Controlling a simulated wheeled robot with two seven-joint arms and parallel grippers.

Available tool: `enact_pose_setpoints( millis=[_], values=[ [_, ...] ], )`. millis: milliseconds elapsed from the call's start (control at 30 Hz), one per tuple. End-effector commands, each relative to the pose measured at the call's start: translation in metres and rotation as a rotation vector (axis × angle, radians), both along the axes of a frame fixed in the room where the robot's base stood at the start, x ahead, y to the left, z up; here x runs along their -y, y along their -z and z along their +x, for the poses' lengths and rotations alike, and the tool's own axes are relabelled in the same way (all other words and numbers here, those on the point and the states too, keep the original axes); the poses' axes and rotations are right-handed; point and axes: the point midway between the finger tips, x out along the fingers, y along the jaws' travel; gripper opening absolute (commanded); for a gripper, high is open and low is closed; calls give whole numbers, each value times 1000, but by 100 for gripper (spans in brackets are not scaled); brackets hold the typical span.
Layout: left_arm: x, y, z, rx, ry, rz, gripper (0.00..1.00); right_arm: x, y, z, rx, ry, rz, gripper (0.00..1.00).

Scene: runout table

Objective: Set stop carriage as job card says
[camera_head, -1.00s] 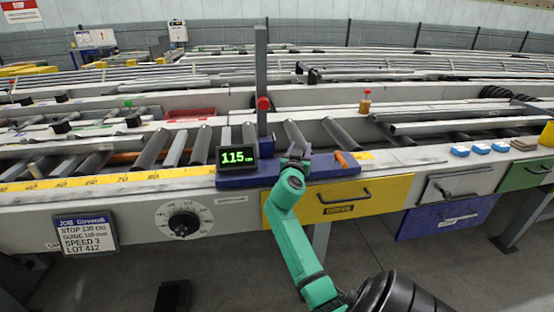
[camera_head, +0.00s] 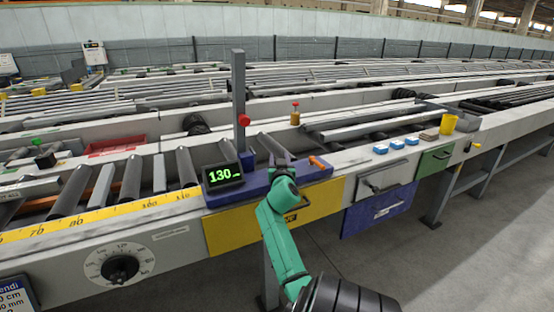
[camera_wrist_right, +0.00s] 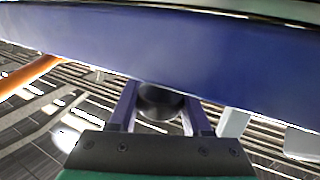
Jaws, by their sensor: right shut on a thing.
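The blue stop carriage (camera_head: 236,194) sits on the front rail of the runout table, with a grey upright post (camera_head: 239,85) and a red knob (camera_head: 244,120). Its display (camera_head: 222,175) reads 130 in green. An orange lever (camera_head: 318,163) is at its right end. My right gripper (camera_head: 281,170) is at the carriage's front; in the wrist view its fingers (camera_wrist_right: 160,112) are shut on a dark round knob (camera_wrist_right: 160,100) beside the blue body (camera_wrist_right: 170,50). The job card (camera_head: 15,297) is cut off at the lower left. My left gripper is not in view.
A yellow scale (camera_head: 100,217) runs along the rail left of the carriage. A dial (camera_head: 120,268) is on the front panel. Blue blocks (camera_head: 397,143) and a yellow cup (camera_head: 448,124) stand on the rail to the right.

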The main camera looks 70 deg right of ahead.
Motion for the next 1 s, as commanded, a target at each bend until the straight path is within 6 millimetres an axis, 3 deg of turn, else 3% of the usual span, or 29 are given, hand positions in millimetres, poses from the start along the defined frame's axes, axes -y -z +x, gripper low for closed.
enact_pose_setpoints(
  millis=[67, 100, 167, 567, 733, 1000],
  values=[
    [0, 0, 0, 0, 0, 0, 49, 0, 0, 0, 1, 1, 0, 0],
    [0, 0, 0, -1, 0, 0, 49, 0, 0, 0, 1, 1, 0, 56],
    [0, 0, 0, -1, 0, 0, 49, 0, 0, 0, 0, 0, -1, 78],
    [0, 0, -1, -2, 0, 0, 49, -6, 0, -2, 1, -2, 0, 78],
    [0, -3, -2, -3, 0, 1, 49, -31, 0, -15, 1, -1, 2, 78],
    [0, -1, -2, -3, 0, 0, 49, -93, 3, -48, 0, 0, 4, 78]
  ],
)
